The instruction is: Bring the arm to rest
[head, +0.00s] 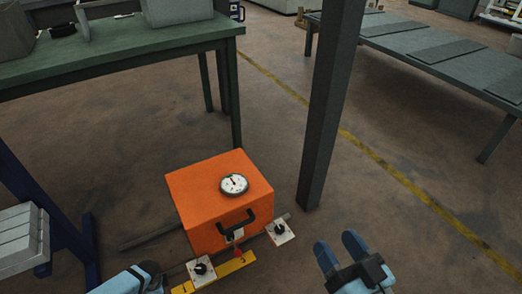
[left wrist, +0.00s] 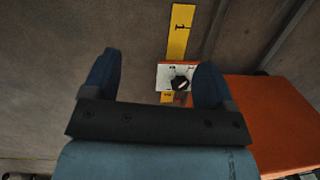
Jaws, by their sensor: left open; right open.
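My right gripper (head: 338,247) is open and empty at the bottom of the head view, to the right of the orange box and apart from it. My left gripper (left wrist: 157,62) is open in the left wrist view, with nothing between its blue fingers. In the left wrist view the orange box (left wrist: 275,120) lies to the right of the fingers.
The orange box (head: 205,190) carries a round dial (head: 234,185) and a black handle (head: 237,225). White plates with black knobs (head: 202,271) and a yellow strip (head: 235,265) lie before it. A dark post (head: 333,100) stands behind right. A green table (head: 150,40) is back left.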

